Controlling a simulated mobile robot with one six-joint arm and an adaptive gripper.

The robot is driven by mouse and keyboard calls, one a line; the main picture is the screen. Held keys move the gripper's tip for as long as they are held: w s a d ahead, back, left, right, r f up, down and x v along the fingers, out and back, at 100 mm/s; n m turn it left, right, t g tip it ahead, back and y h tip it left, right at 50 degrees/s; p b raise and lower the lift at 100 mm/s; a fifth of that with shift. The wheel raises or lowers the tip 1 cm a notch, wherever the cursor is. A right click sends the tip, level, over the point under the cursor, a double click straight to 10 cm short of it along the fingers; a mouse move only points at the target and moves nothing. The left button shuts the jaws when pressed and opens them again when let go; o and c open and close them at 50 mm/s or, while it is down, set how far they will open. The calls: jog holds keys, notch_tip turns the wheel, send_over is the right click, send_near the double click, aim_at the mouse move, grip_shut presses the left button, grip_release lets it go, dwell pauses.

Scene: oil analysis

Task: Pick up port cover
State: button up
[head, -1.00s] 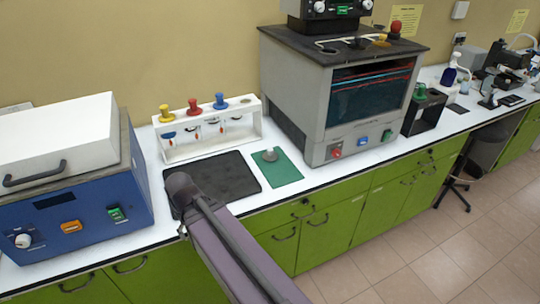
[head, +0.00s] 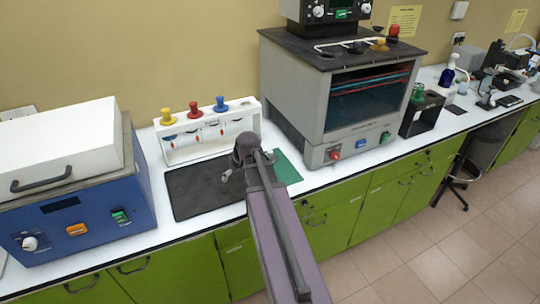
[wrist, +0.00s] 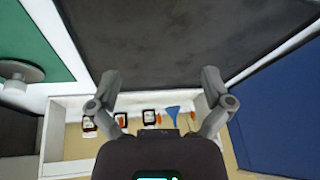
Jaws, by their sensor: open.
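The port cover looks to be the grey round piece with a knob (wrist: 20,72) on the green mat (wrist: 38,48), at the left edge of the wrist view. In the head view my arm hides most or all of it, while the green mat (head: 288,170) shows to the right of my arm. My gripper (wrist: 160,77) is open and empty, its two fingers spread over the near part of the black mat (wrist: 180,38). It is beside the green mat, apart from the cover. In the head view little of the gripper shows above the black mat (head: 195,192).
A white rack (head: 172,157) with red, yellow and blue-topped pieces stands behind the mats. A blue machine (head: 75,210) is on the left, a grey oven (head: 293,95) on the right. The counter front edge lies under my arm.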

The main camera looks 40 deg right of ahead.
aim_at(270, 151)
jog(key=d+r+t+p, duration=0.1)
jog(key=d+r, duration=0.1)
jog(key=d, duration=0.8)
jog(key=s+d+r+t+h+p, duration=0.1)
jog(key=d+r+t, duration=0.1)
jog(key=d, duration=0.9)
jog(key=shift+d+r+t+h, duration=0.3)
jog(key=shift+r, duration=0.2)
jog(key=shift+f, duration=0.15)
jog(key=shift+b+x, duration=3.4)
jog(key=shift+x, duration=0.8)
jog(key=shift+b+x, duration=2.05)
jog(key=shift+x, duration=0.6)
